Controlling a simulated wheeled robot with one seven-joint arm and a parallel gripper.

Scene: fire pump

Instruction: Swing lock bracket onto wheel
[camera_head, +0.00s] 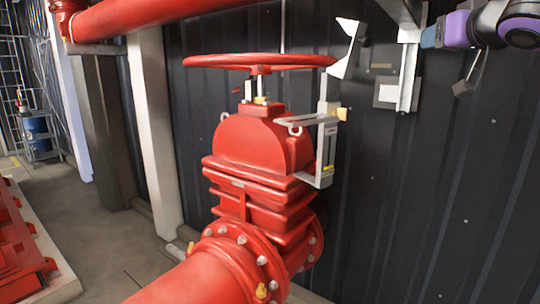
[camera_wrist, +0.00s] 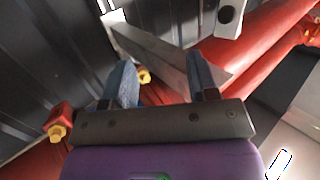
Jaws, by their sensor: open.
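The red handwheel (camera_head: 258,60) lies level on top of the red valve (camera_head: 255,145). The grey lock bracket (camera_head: 326,125) stands upright at the valve's right side. It has a small yellow part, and its angled upper plate (camera_head: 348,48) rises beside the wheel's right rim; I cannot tell whether they touch. My gripper (camera_head: 426,38) is at the upper right, apart from the bracket, with its bluish fingers pointing left. In the wrist view my gripper (camera_wrist: 160,65) is open, its two fingers spread. A grey bar passes beyond them; I cannot tell whether it is the bracket.
A dark ribbed metal wall (camera_head: 450,180) stands behind the valve. A pale wall bracket (camera_head: 408,75) is just below and left of my gripper. A red pipe (camera_head: 160,15) crosses the upper left. A pale post (camera_head: 155,135) stands left of the valve. Floor shows at left.

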